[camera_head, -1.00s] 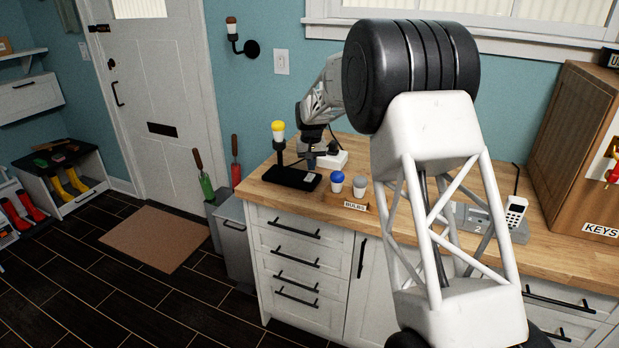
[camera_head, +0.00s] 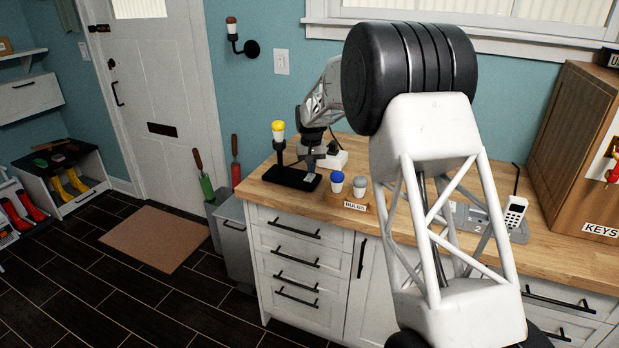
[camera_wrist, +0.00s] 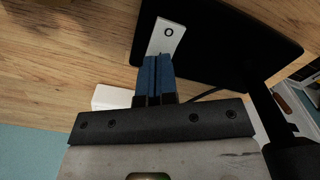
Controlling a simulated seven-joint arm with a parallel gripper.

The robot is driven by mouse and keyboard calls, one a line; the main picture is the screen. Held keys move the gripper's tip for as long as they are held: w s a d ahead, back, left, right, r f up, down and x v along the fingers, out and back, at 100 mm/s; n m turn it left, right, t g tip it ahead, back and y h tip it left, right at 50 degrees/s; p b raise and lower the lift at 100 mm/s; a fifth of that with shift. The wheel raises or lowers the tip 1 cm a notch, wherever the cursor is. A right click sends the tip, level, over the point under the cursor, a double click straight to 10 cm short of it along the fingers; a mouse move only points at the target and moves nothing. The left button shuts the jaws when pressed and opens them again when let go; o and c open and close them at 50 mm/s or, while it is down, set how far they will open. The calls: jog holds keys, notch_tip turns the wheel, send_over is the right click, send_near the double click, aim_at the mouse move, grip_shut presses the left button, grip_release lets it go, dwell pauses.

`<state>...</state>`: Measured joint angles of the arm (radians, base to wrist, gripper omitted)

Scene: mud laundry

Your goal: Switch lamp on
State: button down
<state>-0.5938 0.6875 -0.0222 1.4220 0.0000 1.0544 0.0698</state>
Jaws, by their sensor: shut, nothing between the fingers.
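The lamp stands on the wooden counter in the head view, with a black base (camera_head: 284,176), a black stem and a yellow-topped bulb (camera_head: 278,128). I cannot tell whether the bulb is lit. In the wrist view the black base (camera_wrist: 225,40) fills the upper right. A pale switch plate (camera_wrist: 169,32) marked "O" sits on it. My gripper (camera_wrist: 157,60) is shut and empty, its blue fingertips at the near end of the switch plate. I cannot tell whether they touch it. My gripper (camera_head: 311,162) also shows at the right end of the base in the head view.
A wooden rack labelled BULBS (camera_head: 354,205) holds a blue-topped bulb (camera_head: 337,178) and a grey-topped bulb (camera_head: 360,182), right of the lamp. A handset (camera_head: 515,211) and a wooden KEYS cabinet (camera_head: 577,150) are further right.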

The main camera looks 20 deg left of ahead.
jog(key=shift+f, duration=0.75)
dwell(0.6)
jog(key=shift+r, duration=3.55)
